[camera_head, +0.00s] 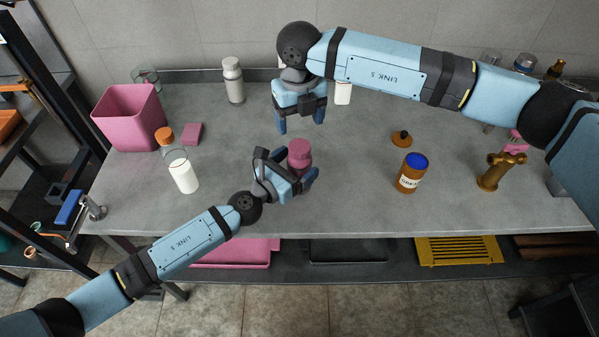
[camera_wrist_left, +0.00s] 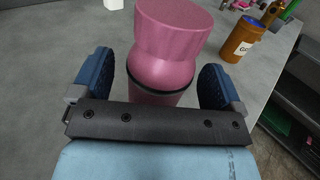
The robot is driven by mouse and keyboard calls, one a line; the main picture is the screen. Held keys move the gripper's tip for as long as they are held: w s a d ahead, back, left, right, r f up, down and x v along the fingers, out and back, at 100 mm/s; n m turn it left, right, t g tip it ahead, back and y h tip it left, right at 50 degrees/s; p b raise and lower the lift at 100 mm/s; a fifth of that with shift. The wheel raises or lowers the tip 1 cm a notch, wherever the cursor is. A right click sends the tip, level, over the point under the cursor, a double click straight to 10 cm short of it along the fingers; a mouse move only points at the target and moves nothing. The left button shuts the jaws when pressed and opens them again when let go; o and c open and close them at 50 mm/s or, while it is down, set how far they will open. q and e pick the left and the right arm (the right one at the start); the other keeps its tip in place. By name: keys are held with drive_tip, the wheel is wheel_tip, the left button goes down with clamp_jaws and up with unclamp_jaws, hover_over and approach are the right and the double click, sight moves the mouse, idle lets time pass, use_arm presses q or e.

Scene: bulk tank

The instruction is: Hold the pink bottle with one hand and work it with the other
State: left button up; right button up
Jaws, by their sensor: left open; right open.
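The pink bottle (camera_head: 299,152) stands upright on the grey bench near its front middle, with its wide pink cap on. My left gripper (camera_head: 288,168) is low at the bottle, open, with a finger on either side of it. In the left wrist view the bottle (camera_wrist_left: 170,50) rises between the two blue fingers (camera_wrist_left: 160,85), with a visible gap on each side. Its lower part is hidden behind the gripper body. My right gripper (camera_head: 301,124) is open and empty, pointing down behind the bottle and apart from it.
A brown jar with a blue lid (camera_head: 411,173) and a brass tap (camera_head: 494,172) stand to the right. An orange-capped white bottle (camera_head: 182,172), a pink block (camera_head: 192,134) and a pink bin (camera_head: 128,116) are left. A grey bottle (camera_head: 233,80) stands at the back.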

use_arm(q)
drive_tip(key=shift+w+d, duration=0.45)
clamp_jaws()
use_arm(e)
drive_tip(key=n, duration=1.6)
drive_tip(key=shift+n, duration=0.3)
drive_tip(key=n, duration=0.5)
drive_tip(key=shift+n, duration=0.4)
